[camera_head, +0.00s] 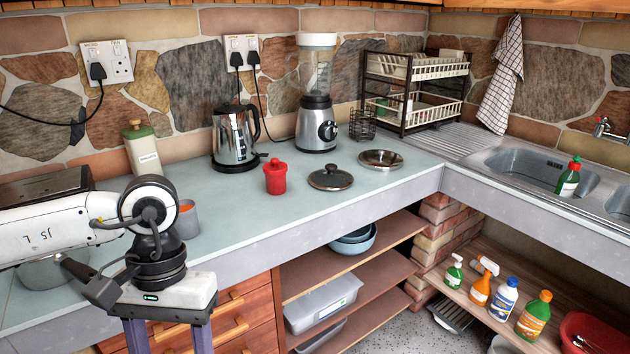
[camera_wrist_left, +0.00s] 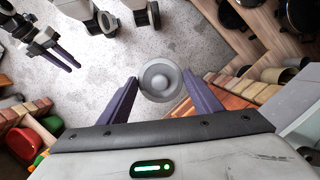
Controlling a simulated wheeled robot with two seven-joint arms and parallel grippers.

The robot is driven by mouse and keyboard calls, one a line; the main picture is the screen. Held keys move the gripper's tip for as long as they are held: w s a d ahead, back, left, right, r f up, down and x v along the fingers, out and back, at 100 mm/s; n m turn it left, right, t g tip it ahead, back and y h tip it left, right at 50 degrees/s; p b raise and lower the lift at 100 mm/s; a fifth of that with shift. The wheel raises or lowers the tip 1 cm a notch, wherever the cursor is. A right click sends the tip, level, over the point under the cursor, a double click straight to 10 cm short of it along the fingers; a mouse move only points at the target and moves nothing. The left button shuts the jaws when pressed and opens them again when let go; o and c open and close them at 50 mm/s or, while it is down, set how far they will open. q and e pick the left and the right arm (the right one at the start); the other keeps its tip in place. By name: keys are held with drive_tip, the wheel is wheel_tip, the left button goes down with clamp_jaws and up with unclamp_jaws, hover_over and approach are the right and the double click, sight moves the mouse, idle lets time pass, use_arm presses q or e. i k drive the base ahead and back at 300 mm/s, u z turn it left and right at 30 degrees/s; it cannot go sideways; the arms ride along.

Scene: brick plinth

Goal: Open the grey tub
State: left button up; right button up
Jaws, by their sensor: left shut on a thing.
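The grey tub (camera_head: 187,219) stands on the counter, just right of my left forearm. Its top is open and something orange shows inside. My left gripper (camera_head: 152,335) hangs in front of the counter, with its fingertips cut off by the lower picture edge. In the left wrist view my left gripper (camera_wrist_left: 161,92) is shut on a round grey lid (camera_wrist_left: 162,80) with a knob, held apart from the tub over the floor. My right gripper (camera_wrist_left: 66,58) shows at the upper left of that view, its fingers apart and nothing seen between them.
A white jar with green lid (camera_head: 141,148), a kettle (camera_head: 234,138), a red jar (camera_head: 275,177), a pan lid (camera_head: 330,177) and a blender (camera_head: 316,115) stand on the counter. The counter front (camera_head: 300,222) is clear. Drawers (camera_head: 235,318) and open shelves lie below.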

sight(187, 226)
drive_tip(key=z, duration=0.15)
drive_tip(key=i, duration=1.9)
drive_tip(key=u, duration=0.55)
